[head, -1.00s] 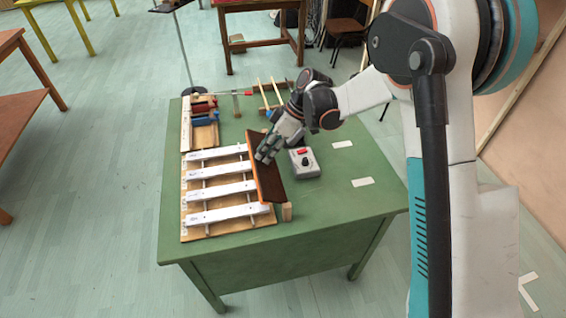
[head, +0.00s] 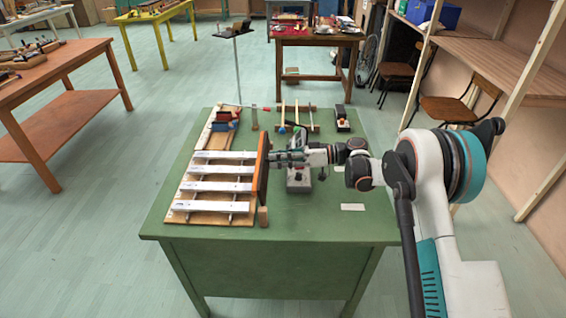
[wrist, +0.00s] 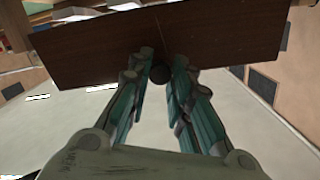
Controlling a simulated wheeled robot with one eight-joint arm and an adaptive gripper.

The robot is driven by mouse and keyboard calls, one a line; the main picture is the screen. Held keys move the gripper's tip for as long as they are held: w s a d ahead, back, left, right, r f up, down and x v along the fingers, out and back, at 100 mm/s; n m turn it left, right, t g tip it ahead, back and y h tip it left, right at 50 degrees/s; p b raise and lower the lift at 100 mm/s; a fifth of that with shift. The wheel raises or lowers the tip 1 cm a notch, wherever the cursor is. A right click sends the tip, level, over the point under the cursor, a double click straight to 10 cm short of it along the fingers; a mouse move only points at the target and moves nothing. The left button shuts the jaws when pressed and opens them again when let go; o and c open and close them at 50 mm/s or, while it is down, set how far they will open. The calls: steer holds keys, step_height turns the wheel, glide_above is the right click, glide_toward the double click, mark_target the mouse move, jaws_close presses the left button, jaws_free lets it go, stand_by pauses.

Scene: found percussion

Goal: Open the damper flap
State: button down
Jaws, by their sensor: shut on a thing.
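The damper flap (head: 263,168) is a reddish-brown board along the right ends of the white metal bars (head: 218,186). It stands roughly upright on its edge. In the wrist view its dark brown face (wrist: 95,48) spans the top. My gripper (head: 278,158) is at the flap's right face, coming from the right. In the wrist view the teal-sided fingers (wrist: 163,58) lie on either side of a small dark round knob (wrist: 158,75) and are shut on it. The fingertips are hard to make out in the head view.
A grey box with a red button (head: 299,180) sits on the green table (head: 310,222) under my wrist. The table's front right is mostly clear.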

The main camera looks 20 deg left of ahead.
steer(key=shift+w+d+f+y, duration=0.1)
steer(key=shift+d+f+y, duration=0.25)
steer(key=shift+y, duration=0.35)
steer(key=c, duration=1.4)
jaws_free()
steer(key=v, duration=1.2)
steer(key=shift+w, duration=0.15)
